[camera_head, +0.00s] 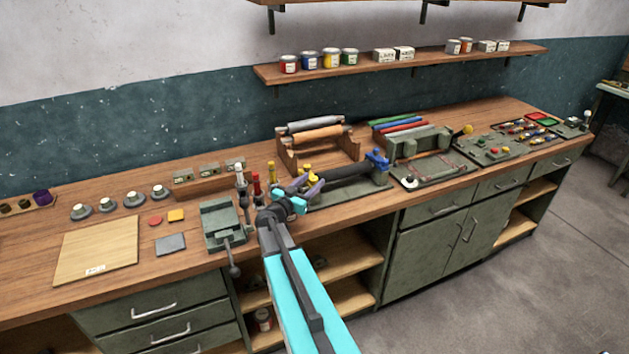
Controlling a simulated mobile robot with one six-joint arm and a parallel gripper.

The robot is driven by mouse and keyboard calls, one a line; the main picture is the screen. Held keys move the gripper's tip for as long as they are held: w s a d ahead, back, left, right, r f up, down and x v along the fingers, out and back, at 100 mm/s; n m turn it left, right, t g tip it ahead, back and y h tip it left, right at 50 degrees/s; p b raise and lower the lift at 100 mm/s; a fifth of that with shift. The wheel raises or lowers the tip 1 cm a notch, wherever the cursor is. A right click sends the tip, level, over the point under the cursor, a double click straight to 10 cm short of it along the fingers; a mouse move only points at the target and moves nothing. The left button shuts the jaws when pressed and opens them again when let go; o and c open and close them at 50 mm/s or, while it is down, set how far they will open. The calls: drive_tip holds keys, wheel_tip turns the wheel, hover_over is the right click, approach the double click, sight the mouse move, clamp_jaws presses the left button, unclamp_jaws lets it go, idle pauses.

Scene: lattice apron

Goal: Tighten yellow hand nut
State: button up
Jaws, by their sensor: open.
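My arm reaches up from the bottom centre, and my gripper (313,187) is over the front part of the bench, at the left end of a green fixture (345,197) carrying a dark bar (350,172). The gripper is open; nothing is seen held in it. A small yellow part (307,169) shows just behind the gripper, partly hidden; I cannot tell whether it is a hand nut. A blue part (378,160) sits at the bar's right end.
A grey vise (222,223) and upright red (257,187) and yellow-handled (271,172) tools stand close left of the gripper. A rack with rollers (317,136) is behind. A pale board (97,250) lies at left. Shelves with cans hang above.

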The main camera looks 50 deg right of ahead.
drive_tip(key=shift+s+a, duration=0.2)
drive_tip(key=shift+a, duration=0.75)
drive_tip(key=shift+s+a, duration=0.2)
drive_tip(key=shift+a, duration=0.7)
drive_tip(key=shift+s+a, duration=0.2)
drive_tip(key=shift+a, duration=0.75)
